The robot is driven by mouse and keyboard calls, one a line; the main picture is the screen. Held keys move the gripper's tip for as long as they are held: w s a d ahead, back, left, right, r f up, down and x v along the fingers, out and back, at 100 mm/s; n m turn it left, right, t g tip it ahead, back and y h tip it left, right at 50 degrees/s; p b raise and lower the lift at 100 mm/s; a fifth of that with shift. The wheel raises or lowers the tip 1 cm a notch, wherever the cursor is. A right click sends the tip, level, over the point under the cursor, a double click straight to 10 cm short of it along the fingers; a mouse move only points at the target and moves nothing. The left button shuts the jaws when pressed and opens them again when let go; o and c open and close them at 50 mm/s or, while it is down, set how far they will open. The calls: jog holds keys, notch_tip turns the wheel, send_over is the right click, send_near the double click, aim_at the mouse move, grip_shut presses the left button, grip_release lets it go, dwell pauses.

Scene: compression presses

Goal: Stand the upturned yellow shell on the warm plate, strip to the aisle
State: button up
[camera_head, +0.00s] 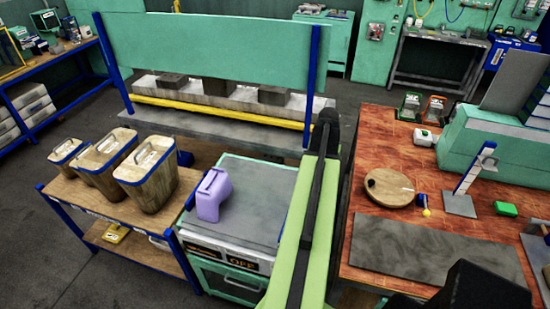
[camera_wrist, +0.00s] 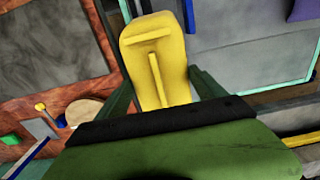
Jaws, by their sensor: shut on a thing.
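The yellow shell (camera_wrist: 155,60) is between the two fingers of my gripper (camera_wrist: 162,78) in the wrist view. Its face towards the camera has a raised crossbar and a long raised rib. My gripper is shut on it. In the head view my green arm link hides the gripper and the shell. The warm plate (camera_head: 258,199) is the grey top of a green cabinet with an OFF label, left of my arm. A purple shell (camera_head: 213,194) stands on its left part. The plate (camera_wrist: 235,38) also shows in the wrist view, right of the held shell.
Wooden bins (camera_head: 148,180) stand on a cart left of the plate. A press with a yellow bar (camera_head: 220,113) is behind it. A red-brown bench (camera_head: 390,225) with a round wooden board (camera_head: 389,187) is at right. The plate's middle and right are largely clear.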

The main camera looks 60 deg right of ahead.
jog(key=shift+w+a, duration=0.1)
jog(key=shift+w, duration=0.1)
jog(key=w+a+r+p, duration=0.8)
jog(key=r+p, duration=0.1)
jog(key=r, duration=0.1)
jog(key=shift+p, duration=0.4)
